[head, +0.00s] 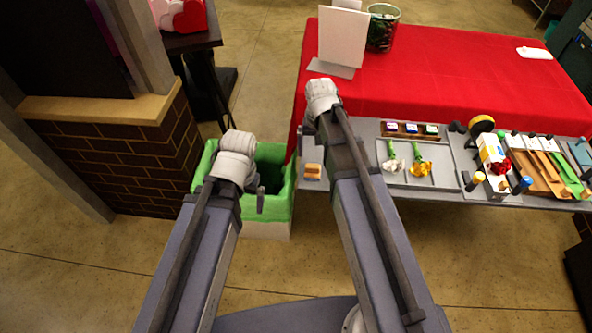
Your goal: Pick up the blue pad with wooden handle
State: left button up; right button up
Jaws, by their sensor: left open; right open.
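A small block with wood-coloured and pale bluish bands (312,172) lies at the near left end of the grey table; it may be the blue pad with wooden handle, but it is too small to be sure. My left gripper (260,198) hangs over the green-lined bin, mostly hidden behind its own wrist. My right gripper (300,140) is by the left edge of the grey table, above and beyond the small block, also mostly hidden by its arm. Both are open, and I see nothing held in either.
The green-lined bin (281,211) stands left of the grey table (340,131). A tray (447,178) holds a white and a yellow flower. Bottles, wooden strips (537,176) and a tape roll crowd the right. A red-covered table (440,75) stands behind; a brick counter (130,165) is left.

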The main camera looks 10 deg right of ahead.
aim_at(313, 166)
jog(key=shift+w, duration=0.2)
jog(key=shift+a+f+b, duration=0.1)
jog(key=shift+f+b, duration=1.25)
jog(key=shift+f, duration=0.1)
jog(key=f+b, duration=0.5)
jog(key=shift+s+a, duration=0.2)
jog(key=shift+s, duration=0.05)
jog(key=c, duration=1.5)
